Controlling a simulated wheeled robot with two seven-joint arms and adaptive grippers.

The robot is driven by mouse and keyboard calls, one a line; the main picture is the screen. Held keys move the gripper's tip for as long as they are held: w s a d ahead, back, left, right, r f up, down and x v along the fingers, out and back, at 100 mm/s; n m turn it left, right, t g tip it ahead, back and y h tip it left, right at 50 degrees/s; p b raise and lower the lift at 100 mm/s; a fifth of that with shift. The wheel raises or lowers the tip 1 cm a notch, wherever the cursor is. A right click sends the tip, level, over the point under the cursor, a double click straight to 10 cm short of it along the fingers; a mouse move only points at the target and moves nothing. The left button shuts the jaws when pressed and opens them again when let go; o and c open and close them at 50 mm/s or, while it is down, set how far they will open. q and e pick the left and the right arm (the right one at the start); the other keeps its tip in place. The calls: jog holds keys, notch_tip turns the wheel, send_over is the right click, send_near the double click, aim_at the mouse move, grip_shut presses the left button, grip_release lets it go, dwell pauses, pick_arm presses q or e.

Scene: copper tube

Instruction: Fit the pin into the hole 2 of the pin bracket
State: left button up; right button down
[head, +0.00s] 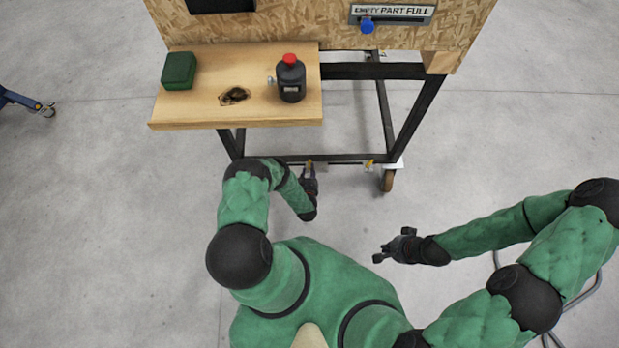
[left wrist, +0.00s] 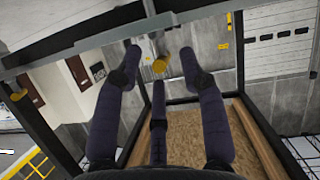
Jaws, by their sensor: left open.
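In the head view my left gripper (head: 309,174) is at the low front bar of the cart, right by a small yellow pin (head: 309,164). It is open; contact cannot be told. A second yellow piece (head: 368,163) sits further right on the bar. My right gripper (head: 392,247) is open and empty, over bare floor.
Above my left gripper, a wooden shelf (head: 190,116) holds a green box (head: 179,71), a black bottle with a red cap (head: 291,80) and a small dark item (head: 234,96). The cart's dark frame (head: 408,120) and wheel (head: 388,180) are to the right.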

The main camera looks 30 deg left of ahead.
pick_arm(q)
jog(key=shift+w, duration=0.15)
grip_shut()
dwell(0.4)
notch_tip(320, 180, up, 7)
jog(key=p, duration=0.5)
dwell(1.1)
jog(key=shift+a+f, duration=0.1)
jog(key=shift+f, duration=0.05)
